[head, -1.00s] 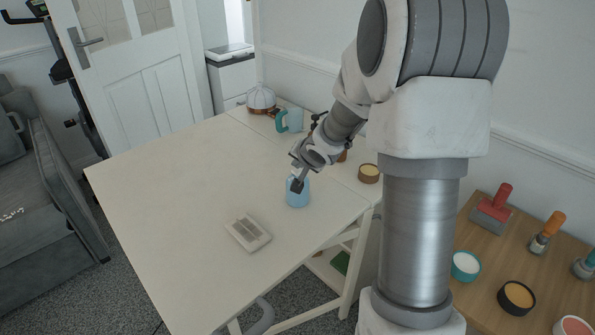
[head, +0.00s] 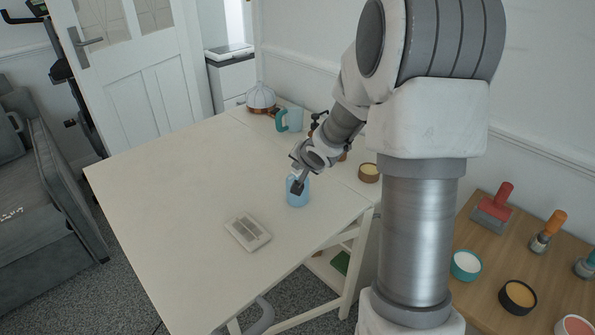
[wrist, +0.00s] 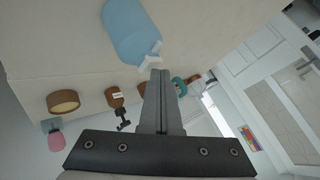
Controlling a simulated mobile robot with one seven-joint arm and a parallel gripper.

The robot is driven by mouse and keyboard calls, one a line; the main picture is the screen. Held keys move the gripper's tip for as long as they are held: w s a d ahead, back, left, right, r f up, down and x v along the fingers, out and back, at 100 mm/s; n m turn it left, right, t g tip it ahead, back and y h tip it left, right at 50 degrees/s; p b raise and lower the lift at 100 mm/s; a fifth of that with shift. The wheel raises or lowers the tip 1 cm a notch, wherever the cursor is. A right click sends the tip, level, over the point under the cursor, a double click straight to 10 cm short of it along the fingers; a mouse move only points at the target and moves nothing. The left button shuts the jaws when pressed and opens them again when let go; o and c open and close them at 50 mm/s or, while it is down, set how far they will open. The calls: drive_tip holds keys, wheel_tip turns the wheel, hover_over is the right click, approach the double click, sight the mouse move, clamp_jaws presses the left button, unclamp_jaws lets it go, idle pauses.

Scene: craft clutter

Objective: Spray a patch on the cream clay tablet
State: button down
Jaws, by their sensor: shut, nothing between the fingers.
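The cream clay tablet (head: 247,233) lies flat on the cream table and has greyish recessed panels on top. A light blue bottle (head: 298,196) stands just behind and to the right of it. In the wrist view the blue bottle (wrist: 132,32) shows a white nozzle head. My gripper (head: 297,186) is at the top of the bottle and hides part of it in the head view. In the wrist view my gripper's fingers (wrist: 159,74) are shut together, with their tips right by the white nozzle. I cannot tell whether they touch it.
A wooden table (head: 485,262) at right holds brushes and bowls. The left half of the cream table (head: 165,190) is clear.

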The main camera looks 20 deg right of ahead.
sight(298, 173)
drive_tip(key=shift+r, duration=0.1)
drive_tip(key=shift+r+p, duration=0.3)
drive_tip(key=shift+p, duration=0.3)
wheel_tip(298, 173, up, 6)
drive_tip(key=p, duration=0.6)
drive_tip(key=shift+p, duration=0.4)
idle(0.3)
